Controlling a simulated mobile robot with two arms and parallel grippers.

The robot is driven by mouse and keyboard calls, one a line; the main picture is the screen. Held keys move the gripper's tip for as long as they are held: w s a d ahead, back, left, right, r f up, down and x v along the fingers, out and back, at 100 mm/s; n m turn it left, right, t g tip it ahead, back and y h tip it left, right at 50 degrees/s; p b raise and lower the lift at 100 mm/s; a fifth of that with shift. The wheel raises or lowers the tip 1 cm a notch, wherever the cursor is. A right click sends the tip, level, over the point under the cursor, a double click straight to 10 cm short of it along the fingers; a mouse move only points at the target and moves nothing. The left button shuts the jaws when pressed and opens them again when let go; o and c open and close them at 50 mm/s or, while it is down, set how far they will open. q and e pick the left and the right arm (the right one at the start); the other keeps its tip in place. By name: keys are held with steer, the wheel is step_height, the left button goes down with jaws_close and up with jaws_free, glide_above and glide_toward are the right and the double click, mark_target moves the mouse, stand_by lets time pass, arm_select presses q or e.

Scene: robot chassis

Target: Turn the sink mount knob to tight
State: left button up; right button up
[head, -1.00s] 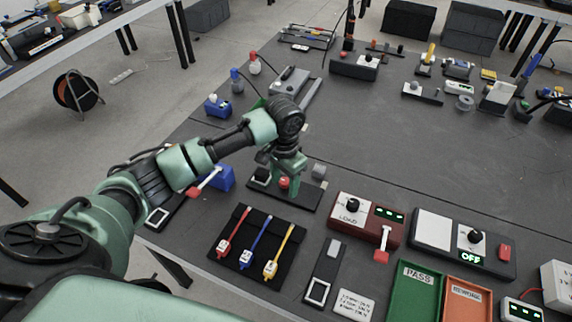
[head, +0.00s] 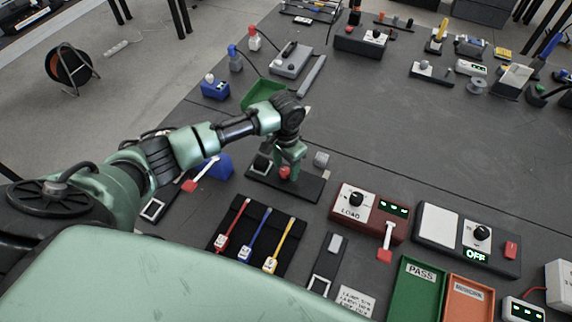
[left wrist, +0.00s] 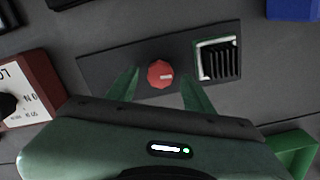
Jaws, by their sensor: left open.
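The sink mount is a black plate (head: 312,189) with a red knob (head: 285,172) and a finned heat sink (left wrist: 218,62) in a pale frame at one end. In the left wrist view the red knob (left wrist: 160,74) has a short pale mark pointing right, towards the heat sink. My left gripper (head: 288,165) is above the plate at the knob. In the left wrist view its fingers (left wrist: 160,88) are open, one on each side of the knob with gaps to both. I cannot tell whether the fingertips are down at knob height. My right gripper is not in view.
A red LOAD box (head: 368,214) with a lever stands to the right of the plate. A black mat with several coloured tools (head: 255,236) lies in front. A green tray (head: 262,92) and a small grey block (head: 321,159) are nearby. The table's middle is clear.

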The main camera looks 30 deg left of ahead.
arm_select(q)
steer(key=shift+f, duration=0.1)
jaws_close()
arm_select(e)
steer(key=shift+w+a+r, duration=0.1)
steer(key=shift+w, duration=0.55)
arm_select(q)
steer(key=shift+m, duration=0.3)
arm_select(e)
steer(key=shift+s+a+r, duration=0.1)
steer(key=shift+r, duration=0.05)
arm_select(q)
steer(key=shift+m+p, duration=0.75)
steer(key=shift+m, duration=0.05)
steer(key=m+p, duration=0.1)
steer(key=m, duration=0.3)
steer(key=shift+d+m+p, duration=0.15)
steer(key=shift+m+p, duration=0.15)
steer(key=shift+p, duration=0.1)
steer(key=m, duration=0.4)
steer(key=shift+s+p, duration=0.1)
steer(key=shift+p, duration=0.25)
steer(key=m, duration=0.5)
steer(key=shift+s+m, duration=0.1)
steer(key=shift+m, duration=0.2)
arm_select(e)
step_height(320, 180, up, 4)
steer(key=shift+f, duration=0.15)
